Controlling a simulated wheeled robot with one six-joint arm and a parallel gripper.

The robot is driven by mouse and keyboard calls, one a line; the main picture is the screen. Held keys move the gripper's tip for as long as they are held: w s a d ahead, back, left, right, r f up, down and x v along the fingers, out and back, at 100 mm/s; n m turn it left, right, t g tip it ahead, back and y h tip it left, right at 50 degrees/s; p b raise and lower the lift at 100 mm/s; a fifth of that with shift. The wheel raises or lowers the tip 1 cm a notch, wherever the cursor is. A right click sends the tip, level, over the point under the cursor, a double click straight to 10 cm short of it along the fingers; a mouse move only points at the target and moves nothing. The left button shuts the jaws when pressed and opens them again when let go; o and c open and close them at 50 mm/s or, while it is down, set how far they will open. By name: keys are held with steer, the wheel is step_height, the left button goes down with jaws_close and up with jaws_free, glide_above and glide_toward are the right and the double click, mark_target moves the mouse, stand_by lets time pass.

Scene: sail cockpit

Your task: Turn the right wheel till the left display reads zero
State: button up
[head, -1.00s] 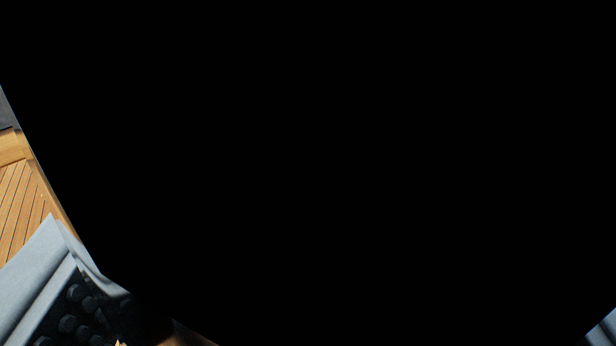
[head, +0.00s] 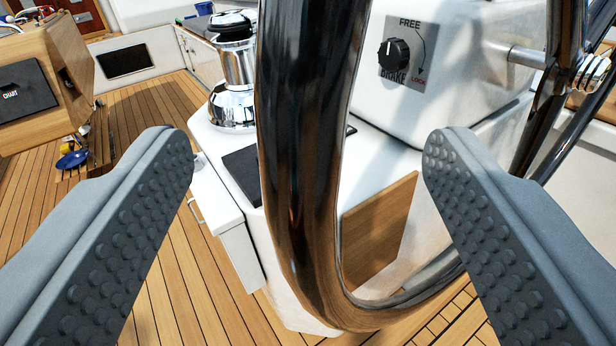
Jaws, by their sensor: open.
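A dark, glossy wheel rim (head: 305,150) runs from top to bottom through the middle of the head view and curves away to the right at the bottom. One of its spokes and a hub fitting (head: 575,75) show at the upper right. My gripper (head: 308,150) is open, with one studded grey finger on each side of the rim. There is a gap between the rim and each finger, and neither seems to touch it. No display with a reading is in view.
Behind the rim stands a white pedestal (head: 440,60) with a black brake knob (head: 393,54) marked FREE and LOCK. A chrome winch (head: 233,85) stands left of it. A wooden chart box (head: 75,75) is at the far left. Teak deck (head: 190,290) lies below.

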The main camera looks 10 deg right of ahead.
steer(key=shift+s+a, duration=0.25)
steer(key=shift+s, duration=1)
steer(key=shift+s+a, duration=0.25)
steer(key=shift+s, duration=0.95)
steer(key=shift+r, duration=0.1)
steer(key=s+a+r, duration=0.2)
steer(key=a+r, duration=0.1)
steer(key=a, duration=0.4)
steer(key=s+a+r+t+h, duration=0.1)
steer(key=s+a+r, duration=0.15)
steer(key=a, duration=0.35)
steer(key=s+a+r, duration=0.1)
steer(key=a+r, duration=0.3)
steer(key=a, duration=0.3)
steer(key=s+a+f+n+y, duration=0.1)
steer(key=s+a+n+y, duration=0.2)
steer(key=s+a, duration=1.1)
steer(key=shift+s+a+g+y, duration=0.15)
steer(key=shift+a+g+y, duration=0.25)
steer(key=shift+a+y, duration=0.25)
